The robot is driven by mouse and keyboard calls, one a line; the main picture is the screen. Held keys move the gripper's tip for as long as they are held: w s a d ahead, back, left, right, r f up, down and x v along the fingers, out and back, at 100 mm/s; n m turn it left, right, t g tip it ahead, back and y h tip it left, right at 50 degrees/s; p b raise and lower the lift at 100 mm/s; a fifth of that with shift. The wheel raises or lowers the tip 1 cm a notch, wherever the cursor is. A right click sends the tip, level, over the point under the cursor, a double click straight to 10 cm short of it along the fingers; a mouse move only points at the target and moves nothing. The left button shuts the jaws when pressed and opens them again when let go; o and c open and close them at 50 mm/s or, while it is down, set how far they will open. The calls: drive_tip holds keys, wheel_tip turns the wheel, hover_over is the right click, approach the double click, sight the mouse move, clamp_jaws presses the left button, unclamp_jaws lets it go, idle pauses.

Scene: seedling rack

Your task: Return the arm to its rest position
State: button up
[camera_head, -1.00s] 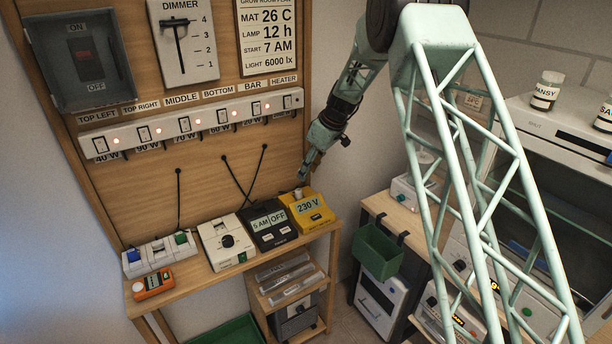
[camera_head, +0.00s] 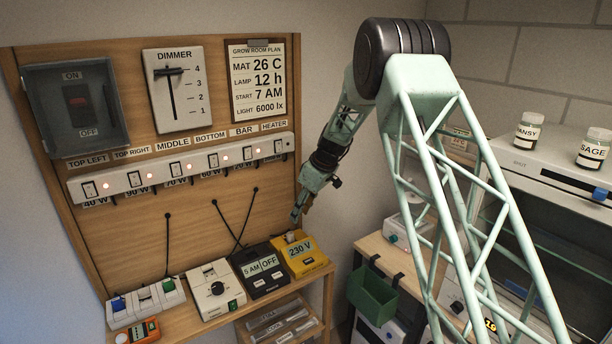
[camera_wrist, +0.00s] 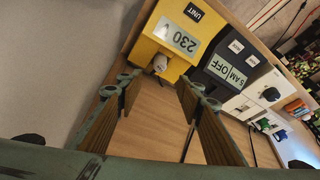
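My gripper (camera_head: 296,215) hangs just above the yellow 230 V box (camera_head: 299,257) at the right end of the wooden shelf. In the wrist view my gripper (camera_wrist: 158,85) shows two fingers spread apart with nothing between them. A small pale knob (camera_wrist: 160,62) on the yellow box (camera_wrist: 148,50) lies just beyond the fingertips, apparently apart from them. My arm is bent, with its forearm reaching down and left toward the shelf.
A black timer box (camera_head: 262,269), a white dial box (camera_head: 216,291) and an orange meter (camera_head: 139,331) line the shelf. A wooden switch panel (camera_head: 220,190) stands behind. A green bin (camera_head: 372,297) and a white cabinet (camera_head: 560,190) with jars on top are at right.

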drive_tip(key=s+d+r+m+b, duration=0.1)
drive_tip(key=s+d+r+b, duration=0.15)
drive_tip(key=s+r, duration=0.4)
drive_tip(key=s+d+r+m+b, duration=0.1)
drive_tip(key=s+d+r+m, duration=0.1)
drive_tip(key=s+d+r, duration=0.35)
drive_tip(key=s+d+r+m+h+b, duration=0.1)
drive_tip(key=s+d+r+b, duration=0.15)
drive_tip(key=s+r, duration=0.55)
drive_tip(key=s+d+r+m+h+b, duration=0.1)
drive_tip(key=s+d+r, duration=0.3)
drive_tip(key=s, duration=0.7)
drive_tip(key=s+d+m+t+b, duration=0.1)
drive_tip(key=s+d+m+b, duration=0.3)
drive_tip(key=s, duration=1.5)
drive_tip(key=s+d+f+m+b, duration=0.1)
drive_tip(key=s+d+f, duration=0.1)
drive_tip(key=s, duration=0.5)
drive_tip(key=s+d+f+m+h+b, duration=0.1)
drive_tip(key=s+d+f, duration=0.1)
drive_tip(key=s, duration=0.5)
drive_tip(key=s+d+f+b, duration=0.1)
drive_tip(key=s+d+f, duration=0.1)
drive_tip(key=s, duration=0.6)
drive_tip(key=shift+d+f+m+t+h, duration=0.25)
drive_tip(key=shift+f+m+t+h, duration=0.1)
drive_tip(key=shift+m+t+h, duration=0.05)
